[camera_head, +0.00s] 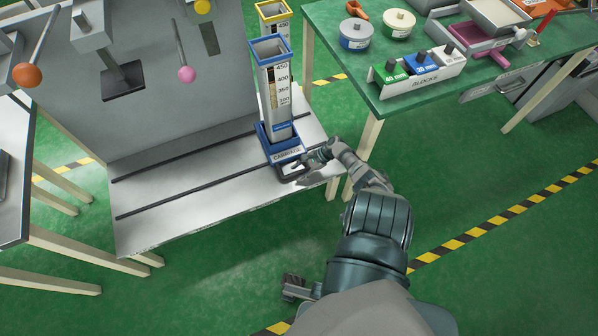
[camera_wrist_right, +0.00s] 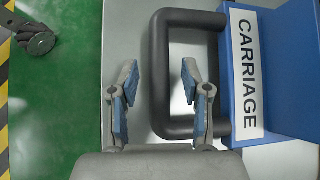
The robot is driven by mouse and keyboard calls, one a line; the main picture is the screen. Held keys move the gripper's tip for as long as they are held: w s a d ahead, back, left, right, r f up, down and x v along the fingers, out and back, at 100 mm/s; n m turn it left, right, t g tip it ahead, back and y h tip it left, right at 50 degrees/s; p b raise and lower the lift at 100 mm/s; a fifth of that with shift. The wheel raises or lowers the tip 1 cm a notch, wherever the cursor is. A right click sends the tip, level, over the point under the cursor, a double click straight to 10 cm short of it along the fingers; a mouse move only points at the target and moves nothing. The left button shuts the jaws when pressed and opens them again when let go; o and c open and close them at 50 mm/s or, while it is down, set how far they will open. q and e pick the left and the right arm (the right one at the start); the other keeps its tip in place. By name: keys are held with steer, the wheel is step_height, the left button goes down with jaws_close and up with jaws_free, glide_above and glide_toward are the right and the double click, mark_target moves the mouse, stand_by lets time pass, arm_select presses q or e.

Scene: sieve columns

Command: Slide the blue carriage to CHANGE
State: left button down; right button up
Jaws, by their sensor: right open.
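The blue carriage (camera_head: 283,152) stands at the right end of the bench's two dark rails. Its white label reads CARRIAGE, also in the right wrist view (camera_wrist_right: 247,75). It bears a tall clear column with a number scale (camera_head: 275,95). A black U-shaped handle (camera_wrist_right: 182,128) sticks out from its front. My right gripper (camera_wrist_right: 160,78) is at this handle, its blue-padded fingers apart on either side of the grip bar. In the head view the right gripper (camera_head: 303,170) is small and partly merges with the handle. I see no CHANGE mark that I can read.
The grey bench (camera_head: 170,215) is bare to the left of the carriage. An orange ball (camera_head: 27,75) and a pink ball (camera_head: 187,74) on levers hang above it. A yellow-rimmed column (camera_head: 273,12) stands behind. A green table (camera_head: 400,103) with blocks and tins is at the right.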

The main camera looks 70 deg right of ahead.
steer(key=shift+r, duration=0.1)
steer(key=shift+r, duration=0.25)
step_height(320, 180, up, 9)
steer(key=shift+r, duration=0.1)
steer(key=shift+d, duration=0.1)
